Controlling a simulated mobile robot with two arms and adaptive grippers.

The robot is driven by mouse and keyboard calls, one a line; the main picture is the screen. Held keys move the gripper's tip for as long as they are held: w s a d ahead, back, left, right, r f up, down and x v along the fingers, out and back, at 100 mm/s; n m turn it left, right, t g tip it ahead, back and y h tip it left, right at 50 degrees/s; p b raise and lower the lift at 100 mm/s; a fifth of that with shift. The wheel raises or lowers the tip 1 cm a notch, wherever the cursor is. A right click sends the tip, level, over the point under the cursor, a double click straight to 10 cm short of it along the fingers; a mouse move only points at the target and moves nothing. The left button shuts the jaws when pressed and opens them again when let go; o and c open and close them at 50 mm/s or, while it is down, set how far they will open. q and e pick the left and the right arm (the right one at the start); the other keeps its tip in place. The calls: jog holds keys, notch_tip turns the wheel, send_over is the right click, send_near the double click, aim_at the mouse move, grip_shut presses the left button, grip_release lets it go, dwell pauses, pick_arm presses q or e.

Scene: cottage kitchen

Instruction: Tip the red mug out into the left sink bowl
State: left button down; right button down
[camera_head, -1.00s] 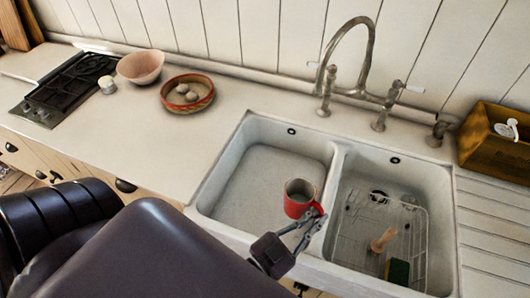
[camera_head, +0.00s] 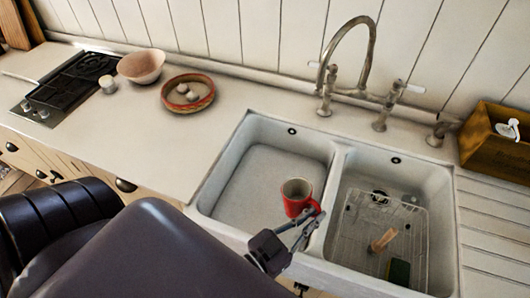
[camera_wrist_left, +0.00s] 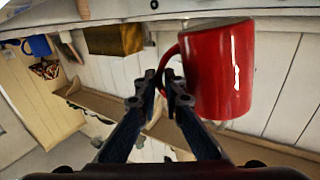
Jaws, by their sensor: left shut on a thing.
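The red mug (camera_head: 296,203) is in the head view, over the front right part of the left sink bowl (camera_head: 262,185). It looks nearly upright, and its pale inside shows with no clear contents. My left gripper (camera_head: 310,219) is at the mug's right side, shut on its handle. In the left wrist view the mug (camera_wrist_left: 222,72) is right of the fingertips, and the gripper (camera_wrist_left: 167,82) pinches the handle. The mug's underside is hidden in the head view. My right gripper is not in view.
The right bowl (camera_head: 432,215) holds a wire rack, a wooden-handled brush (camera_head: 383,240) and a green sponge (camera_head: 398,271). The tap (camera_head: 352,45) arches behind the divider. A wooden box (camera_head: 490,140) stands at right. Two bowls and a hob are at left.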

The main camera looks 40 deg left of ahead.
aim_at(285, 193)
pick_arm(q)
jog(key=a+n+b, duration=0.1)
jog(key=n, duration=0.1)
jog(key=a+n+b, duration=0.2)
jog(key=w+a+n+t+b, duration=0.1)
jog(key=a, duration=0.1)
jog(key=shift+r+n+b, duration=0.3)
jog(key=shift+n, duration=0.1)
jog(key=shift+a+r+n+b, duration=0.2)
jog(key=shift+a+n+b, duration=0.4)
jog(key=shift+n+b, duration=0.55)
jog(key=shift+n, duration=0.25)
jog(key=shift+w+a+f+n+y+b, duration=0.1)
jog(key=shift+a+n+y+b, duration=0.2)
jog(key=shift+a+n+b, duration=0.45)
jog(key=shift+n+t+b, duration=0.3)
jog(key=shift+n+b, duration=0.1)
jog(key=shift+n, duration=0.25)
jog(key=shift+a, duration=0.15)
jog(key=shift+w+a+f+n+b, duration=0.15)
jog(key=shift+a+n+b, duration=0.35)
jog(key=shift+n+b, duration=0.35)
jog(key=shift+a, duration=0.2)
